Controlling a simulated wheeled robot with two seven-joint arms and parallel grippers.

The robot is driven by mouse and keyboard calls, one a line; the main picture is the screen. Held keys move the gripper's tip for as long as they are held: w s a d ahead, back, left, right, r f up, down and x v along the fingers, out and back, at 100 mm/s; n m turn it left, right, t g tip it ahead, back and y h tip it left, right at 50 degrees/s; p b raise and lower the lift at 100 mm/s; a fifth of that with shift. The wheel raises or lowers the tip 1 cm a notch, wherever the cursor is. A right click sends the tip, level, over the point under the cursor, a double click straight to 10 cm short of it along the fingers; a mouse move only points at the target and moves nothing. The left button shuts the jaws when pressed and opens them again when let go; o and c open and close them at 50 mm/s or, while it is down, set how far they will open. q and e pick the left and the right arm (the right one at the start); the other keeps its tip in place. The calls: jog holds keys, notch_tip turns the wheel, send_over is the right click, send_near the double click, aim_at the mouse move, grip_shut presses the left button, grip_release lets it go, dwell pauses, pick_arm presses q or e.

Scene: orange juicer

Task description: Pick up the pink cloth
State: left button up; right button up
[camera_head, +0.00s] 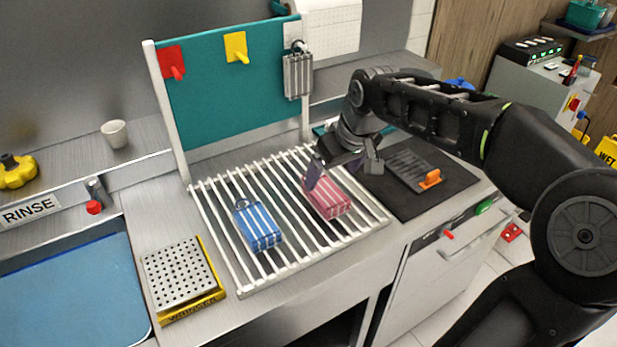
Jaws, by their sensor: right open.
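The pink cloth (329,200), striped and folded into a block, lies on the white slatted rack (285,262). My right gripper (343,172) hangs over the far end of the pink cloth, with its fingers apart. One finger is over the cloth's upper left and the other is to the right of it. I cannot tell whether a finger touches the cloth. A blue striped cloth (258,228) with a loop lies to the left on the same rack. My left gripper is not in view.
A teal board (235,95) with a red hook (171,62), a yellow hook (236,47) and a hanging grey striped cloth (298,76) stands behind the rack. A dark mat (408,208) is on the right. A perforated tray (179,276) and blue basin (75,295) are left.

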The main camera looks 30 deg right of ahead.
aim_at(323, 188)
jog(key=shift+w, duration=0.1)
jog(key=shift+r, duration=0.1)
jog(key=shift+x, duration=1.3)
jog(key=shift+p+x, duration=0.6)
jog(key=shift+x, duration=2.05)
jog(key=shift+c, duration=0.6)
jog(key=c, duration=1.3)
